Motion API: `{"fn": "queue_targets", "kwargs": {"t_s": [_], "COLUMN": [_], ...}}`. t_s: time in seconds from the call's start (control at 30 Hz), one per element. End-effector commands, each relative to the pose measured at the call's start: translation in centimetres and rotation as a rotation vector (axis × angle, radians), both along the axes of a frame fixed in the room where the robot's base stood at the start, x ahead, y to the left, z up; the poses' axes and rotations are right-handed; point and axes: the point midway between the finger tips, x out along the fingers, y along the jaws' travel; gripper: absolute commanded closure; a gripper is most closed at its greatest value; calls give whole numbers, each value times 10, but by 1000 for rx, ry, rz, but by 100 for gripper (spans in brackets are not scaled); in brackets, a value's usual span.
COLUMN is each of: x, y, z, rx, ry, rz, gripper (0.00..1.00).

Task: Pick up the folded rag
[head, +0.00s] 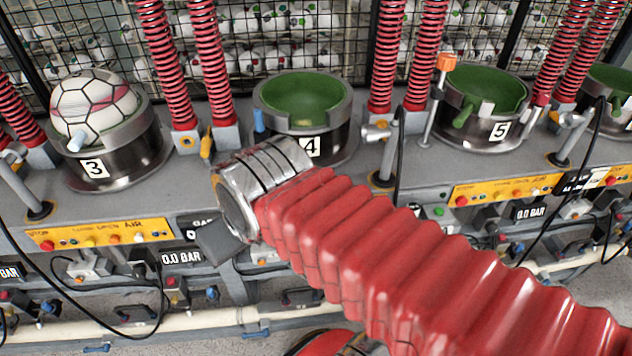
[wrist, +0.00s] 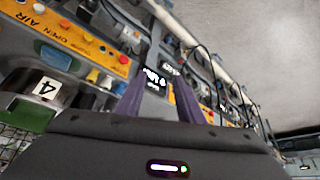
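I cannot make out a folded rag in either view. My gripper (wrist: 163,82) shows in the wrist view as two dark purple fingers standing apart, with nothing held between them. Behind the gap is a small black pressure display (wrist: 153,80) on the press front. In the head view my arm, in its red ribbed sleeve, crosses from the lower right and ends in front of cup 4. A dark grey part of my gripper (head: 218,243) shows below the silver wrist, and the fingertips are hidden there.
Mould cup 3 (head: 110,150) holds a white, red-marked ball (head: 95,105). Cup 4 (head: 305,115) and cup 5 (head: 482,105) are green inside and empty. Red springs, upright rods and black cables stand around them. Yellow control panels (head: 100,235) line the front, with pipes below.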

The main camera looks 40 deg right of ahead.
Motion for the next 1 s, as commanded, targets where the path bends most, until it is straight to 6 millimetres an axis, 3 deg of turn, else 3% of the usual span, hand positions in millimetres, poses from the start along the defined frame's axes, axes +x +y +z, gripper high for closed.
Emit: {"fn": "queue_targets", "kwargs": {"t_s": [0.17,0.37,0.6,0.9,1.0], "x": [5,23,45,53,51], "y": [-8,-47,-115,-208,-230], "z": [3,11,22,28,28], "rx": [0,1,8,23,27], "ry": [4,23,53,87,93], "rz": [-27,-133,-313,-526,-571], "gripper": [53,38,23,23,23]}}
